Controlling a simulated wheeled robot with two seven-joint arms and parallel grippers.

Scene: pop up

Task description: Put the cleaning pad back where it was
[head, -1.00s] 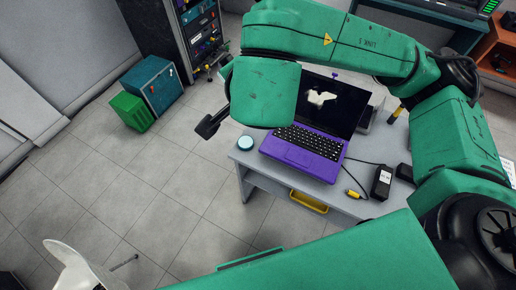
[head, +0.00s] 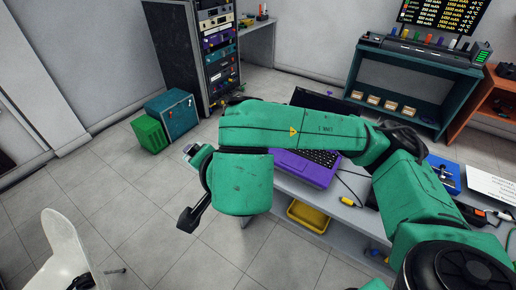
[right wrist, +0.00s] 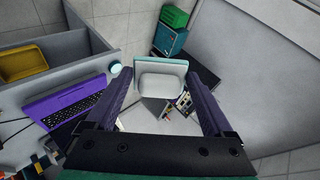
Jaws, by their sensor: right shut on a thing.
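My right gripper (right wrist: 163,84) has its two dark fingers around a white block with a teal backing, which looks like the cleaning pad (right wrist: 160,80). The pad is held above the floor, past the desk edge. My left gripper is not in view.
A small round teal-and-white item (right wrist: 115,67) sits near the desk corner. A tall equipment rack (head: 190,50), a teal cabinet (head: 172,115) and a green box (head: 149,134) stand at the back left. A white chair (head: 65,245) is at lower left. Floor between them is clear.

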